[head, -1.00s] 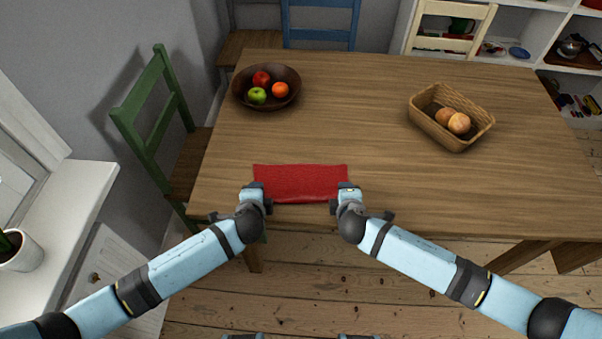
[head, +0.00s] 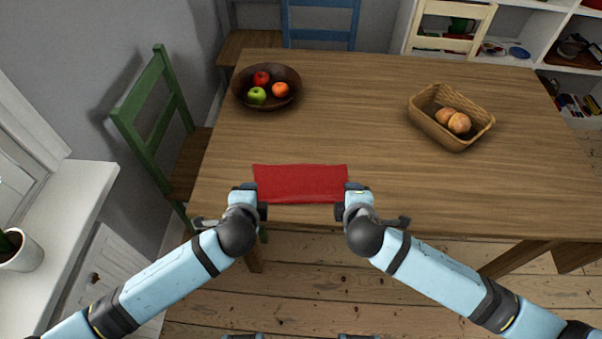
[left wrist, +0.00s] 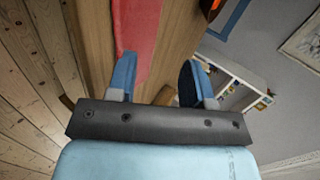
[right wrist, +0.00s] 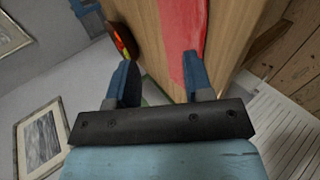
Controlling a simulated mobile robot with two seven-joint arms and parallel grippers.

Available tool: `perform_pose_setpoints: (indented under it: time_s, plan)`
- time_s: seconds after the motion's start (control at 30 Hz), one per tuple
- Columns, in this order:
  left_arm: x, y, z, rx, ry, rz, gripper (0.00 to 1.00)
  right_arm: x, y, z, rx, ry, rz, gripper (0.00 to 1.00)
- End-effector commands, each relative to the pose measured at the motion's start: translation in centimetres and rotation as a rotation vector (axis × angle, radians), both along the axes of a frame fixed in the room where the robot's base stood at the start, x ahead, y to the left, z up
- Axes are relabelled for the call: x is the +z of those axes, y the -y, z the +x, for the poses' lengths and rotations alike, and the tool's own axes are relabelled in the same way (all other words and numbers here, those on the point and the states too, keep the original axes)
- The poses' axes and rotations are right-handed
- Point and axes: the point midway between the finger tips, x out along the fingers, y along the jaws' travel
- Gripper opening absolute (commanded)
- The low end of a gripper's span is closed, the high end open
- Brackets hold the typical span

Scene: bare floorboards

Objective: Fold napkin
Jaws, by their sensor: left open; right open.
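The red napkin (head: 300,183) lies flat on the wooden table near its front edge, as a wide rectangle. My left gripper (head: 246,192) is at the napkin's left side, near its front corner. My right gripper (head: 354,192) is at its right side, near the other front corner. In the left wrist view the left fingers (left wrist: 157,82) are apart, with the napkin (left wrist: 138,35) beyond one finger. In the right wrist view the right fingers (right wrist: 160,80) are also apart, with the napkin (right wrist: 183,40) beyond one finger. Nothing shows between either pair.
A dark bowl (head: 239,99) of fruit stands at the back left of the table (head: 350,110). A wicker basket (head: 447,135) with bread rolls stands at the right. A green chair (head: 150,120) is at the left. The table between bowl and basket is clear.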

Motion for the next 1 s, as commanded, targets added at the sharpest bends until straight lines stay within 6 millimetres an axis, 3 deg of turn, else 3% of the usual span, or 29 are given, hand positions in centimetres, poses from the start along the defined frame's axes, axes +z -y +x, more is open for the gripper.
perform_pose_setpoints:
  time_s: [0.37, 0.47, 0.67, 0.77, 1.0]
  plan:
    - [0.0, 0.2, -0.3, 0.004, -0.01, -0.029, 0.47, 0.1, -0.3, -0.3, -0.002, -0.011, 0.03, 0.47]
    - [0.1, 0.6, -1.4, 0.024, -0.046, -0.134, 0.47, 0.1, -0.9, -1.5, -0.021, -0.052, 0.138, 0.47]
    - [0.1, 0.8, -5.6, 0.158, -0.156, -0.542, 0.47, 0.4, -1.7, -5.6, -0.153, -0.17, 0.563, 0.47]
    - [0.3, -0.3, -8.0, 0.267, -0.191, -0.759, 0.47, 0.6, -0.6, -7.8, -0.265, -0.206, 0.784, 0.47]
    - [0.5, -5.2, -13.4, 0.54, -0.184, -1.142, 0.47, 0.6, 4.8, -13.2, -0.55, -0.193, 1.167, 0.47]
